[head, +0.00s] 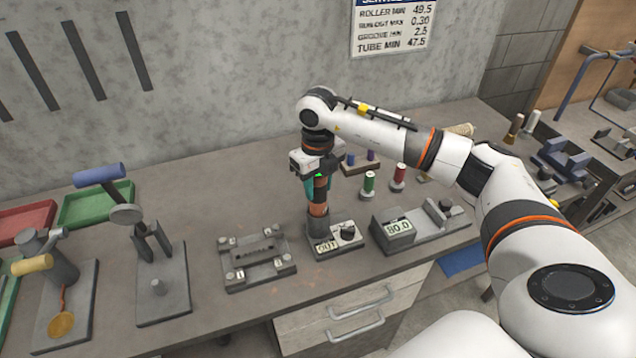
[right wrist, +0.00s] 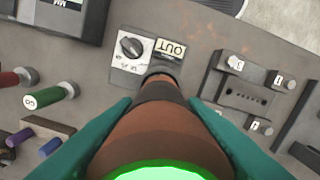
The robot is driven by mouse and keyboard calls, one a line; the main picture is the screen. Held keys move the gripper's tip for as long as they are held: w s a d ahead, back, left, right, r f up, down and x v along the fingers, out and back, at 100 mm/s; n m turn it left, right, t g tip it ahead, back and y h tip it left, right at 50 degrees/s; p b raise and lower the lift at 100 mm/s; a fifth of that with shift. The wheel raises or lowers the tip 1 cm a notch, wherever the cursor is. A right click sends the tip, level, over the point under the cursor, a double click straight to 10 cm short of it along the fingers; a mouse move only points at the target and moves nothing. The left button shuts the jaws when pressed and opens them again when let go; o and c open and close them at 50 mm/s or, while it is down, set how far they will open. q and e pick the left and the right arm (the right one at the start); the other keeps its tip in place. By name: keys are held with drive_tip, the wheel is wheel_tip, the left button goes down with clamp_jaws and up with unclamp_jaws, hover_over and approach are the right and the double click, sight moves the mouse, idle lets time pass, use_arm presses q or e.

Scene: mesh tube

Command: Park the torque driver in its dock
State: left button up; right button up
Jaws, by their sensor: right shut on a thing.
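The torque driver (head: 319,193) is an orange-brown cylinder with a dark band, standing about upright below my right gripper (head: 318,176). The right gripper's teal fingers are shut on its upper part. The driver's body also fills the lower middle of the right wrist view (right wrist: 160,130), with a glowing green top. Its lower end meets the grey collar of the dock (head: 345,237), a small box with a black dial and a label reading OUT. The dock also shows in the right wrist view (right wrist: 128,65). How deep the tip sits is hidden. My left gripper is not in view.
A grey fixture plate (head: 257,262) stands left of the dock, and a unit reading 80.0 (head: 398,230) stands to its right. Red and green trays (head: 95,205) lie at the far left.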

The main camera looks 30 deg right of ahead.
drive_tip(key=shift+f+b, duration=0.4)
drive_tip(key=shift+f, duration=0.05)
idle(0.4)
drive_tip(key=o, duration=1.2)
drive_tip(key=shift+o, duration=0.2)
